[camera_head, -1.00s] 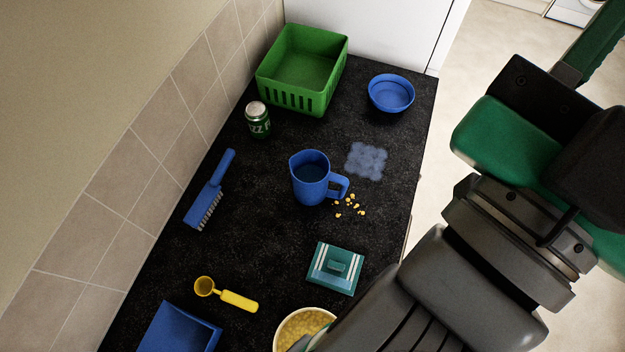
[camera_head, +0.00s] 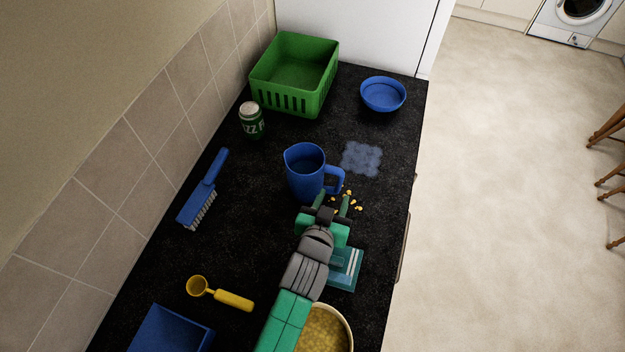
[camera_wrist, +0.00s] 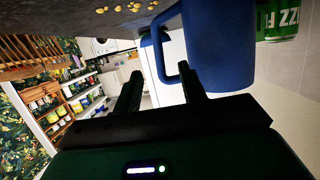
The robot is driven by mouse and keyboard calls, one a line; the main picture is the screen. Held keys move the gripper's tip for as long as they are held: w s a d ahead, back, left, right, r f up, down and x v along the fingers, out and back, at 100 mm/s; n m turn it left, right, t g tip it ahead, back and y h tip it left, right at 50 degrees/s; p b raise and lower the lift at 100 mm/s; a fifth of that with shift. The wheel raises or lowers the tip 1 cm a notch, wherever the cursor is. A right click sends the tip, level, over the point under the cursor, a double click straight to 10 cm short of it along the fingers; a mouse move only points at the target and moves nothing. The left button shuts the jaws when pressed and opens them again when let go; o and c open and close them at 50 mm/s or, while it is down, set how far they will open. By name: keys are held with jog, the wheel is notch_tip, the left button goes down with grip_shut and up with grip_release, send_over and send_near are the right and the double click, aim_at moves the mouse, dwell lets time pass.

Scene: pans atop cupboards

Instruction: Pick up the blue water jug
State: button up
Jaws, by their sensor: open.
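The blue water jug (camera_head: 303,172) stands upright on the black worktop, its handle (camera_head: 335,180) towards the right. My gripper (camera_head: 334,201) is open and empty, low over the worktop just on the near side of the handle. In the wrist view the jug (camera_wrist: 220,45) fills the upper right. Its handle (camera_wrist: 157,55) appears between the two spread fingers, just beyond their tips. I cannot tell whether a finger touches it.
Yellow bits (camera_head: 351,203) lie right of my gripper. A teal-and-white object (camera_head: 346,270) and a tub of yellow contents (camera_head: 328,330) lie nearer, partly hidden by my arm. A can (camera_head: 251,121), brush (camera_head: 203,190), green basket (camera_head: 294,75) and blue bowl (camera_head: 383,94) stand clear.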

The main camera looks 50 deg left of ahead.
aim_at(339, 184)
jog(key=p+x, duration=0.1)
jog(key=x, duration=0.6)
jog(key=shift+w+a+r, duration=0.1)
jog(key=shift+w, duration=0.2)
grip_shut()
dwell(1.0)
